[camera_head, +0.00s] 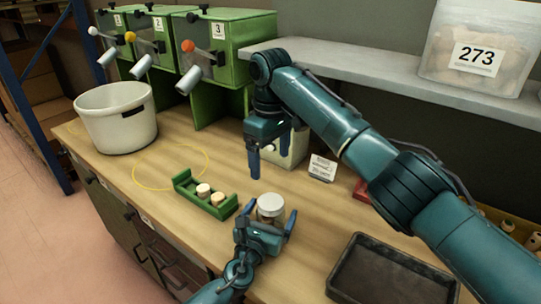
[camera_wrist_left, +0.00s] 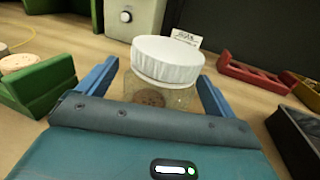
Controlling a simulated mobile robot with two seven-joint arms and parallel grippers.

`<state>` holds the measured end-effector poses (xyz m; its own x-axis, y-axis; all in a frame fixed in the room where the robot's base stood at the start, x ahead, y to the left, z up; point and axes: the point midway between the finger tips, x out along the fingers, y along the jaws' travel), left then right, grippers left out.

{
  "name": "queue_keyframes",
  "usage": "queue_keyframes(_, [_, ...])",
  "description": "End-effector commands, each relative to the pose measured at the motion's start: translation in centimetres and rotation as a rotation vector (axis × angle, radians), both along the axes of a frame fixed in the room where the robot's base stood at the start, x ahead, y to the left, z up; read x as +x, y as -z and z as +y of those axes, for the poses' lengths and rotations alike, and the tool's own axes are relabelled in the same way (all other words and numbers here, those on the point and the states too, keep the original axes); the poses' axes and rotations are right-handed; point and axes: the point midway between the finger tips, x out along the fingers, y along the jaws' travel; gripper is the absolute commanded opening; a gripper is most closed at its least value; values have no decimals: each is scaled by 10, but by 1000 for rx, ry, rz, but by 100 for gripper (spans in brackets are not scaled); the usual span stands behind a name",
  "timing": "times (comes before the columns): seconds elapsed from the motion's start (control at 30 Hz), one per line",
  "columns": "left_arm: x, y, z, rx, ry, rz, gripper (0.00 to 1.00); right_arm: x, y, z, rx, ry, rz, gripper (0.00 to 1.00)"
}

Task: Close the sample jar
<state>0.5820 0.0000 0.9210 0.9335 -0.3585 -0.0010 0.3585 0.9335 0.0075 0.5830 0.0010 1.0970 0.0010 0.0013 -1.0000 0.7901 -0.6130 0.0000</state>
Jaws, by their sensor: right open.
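The sample jar is clear glass with a white lid (camera_head: 270,202) on top and brownish contents. In the left wrist view the jar (camera_wrist_left: 158,95) stands upright with the lid (camera_wrist_left: 168,60) over its mouth; I cannot tell whether the lid is tight. My left gripper (camera_head: 266,224) is open around the jar, one blue finger on each side, with small gaps showing. My right gripper (camera_head: 275,160) is open and empty, above the table behind the jar, fingers pointing down.
A green rack (camera_head: 188,187) with two cork stoppers (camera_head: 203,190) lies left of the jar. A black tray (camera_head: 388,272) is at the right front. A white pot (camera_head: 117,118), small card (camera_head: 322,168) and green dispensers (camera_head: 230,40) stand behind. A shelf (camera_head: 400,78) overhangs the back.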

Motion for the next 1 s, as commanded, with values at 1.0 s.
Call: queue_keyframes(1.0, [-119,1,46,1,0,0,92,0,-3,0,0,0,0,82])
